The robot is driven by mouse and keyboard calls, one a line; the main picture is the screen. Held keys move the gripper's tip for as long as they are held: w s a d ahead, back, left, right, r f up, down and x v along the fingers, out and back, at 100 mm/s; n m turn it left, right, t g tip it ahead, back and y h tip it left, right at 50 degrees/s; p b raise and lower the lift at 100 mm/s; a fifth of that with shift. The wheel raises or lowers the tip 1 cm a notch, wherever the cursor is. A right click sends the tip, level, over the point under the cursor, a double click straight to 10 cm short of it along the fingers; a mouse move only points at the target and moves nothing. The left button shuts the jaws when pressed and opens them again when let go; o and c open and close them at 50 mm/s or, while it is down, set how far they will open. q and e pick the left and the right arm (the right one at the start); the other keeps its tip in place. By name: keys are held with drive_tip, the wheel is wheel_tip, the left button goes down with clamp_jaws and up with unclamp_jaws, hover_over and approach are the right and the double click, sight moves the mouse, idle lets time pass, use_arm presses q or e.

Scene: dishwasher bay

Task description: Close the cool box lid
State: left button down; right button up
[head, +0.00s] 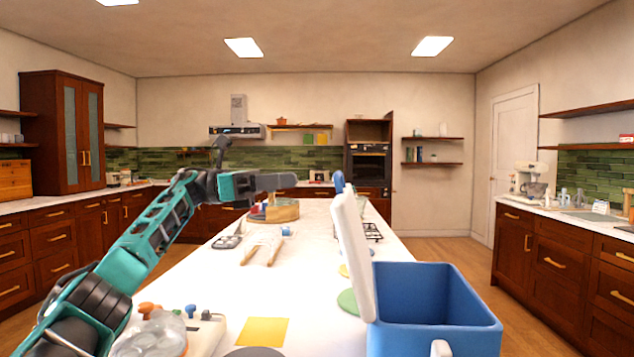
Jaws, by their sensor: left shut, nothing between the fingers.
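The blue cool box (432,318) stands at the lower right, with its opening uncovered. Its white lid (353,255) stands open, nearly upright and tilted a little left, along the box's left side. My left gripper (290,182) reaches in from the left over the counter. It is shut and empty, at about the height of the lid's top edge and to the left of it, apart from it. My right gripper is not in view.
A long white counter (225,278) runs away from me. It carries a yellow square (263,331), a rolling-pin-like wooden item (264,249), a round wooden piece (275,211) and a green disc (348,301) beside the lid. Wooden floor is free to the right.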

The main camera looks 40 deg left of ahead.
use_arm(q)
drive_tip(key=x, duration=0.6)
drive_tip(key=shift+w+d, duration=0.2)
drive_tip(key=shift+d, duration=0.15)
drive_tip(key=shift+r, duration=0.1)
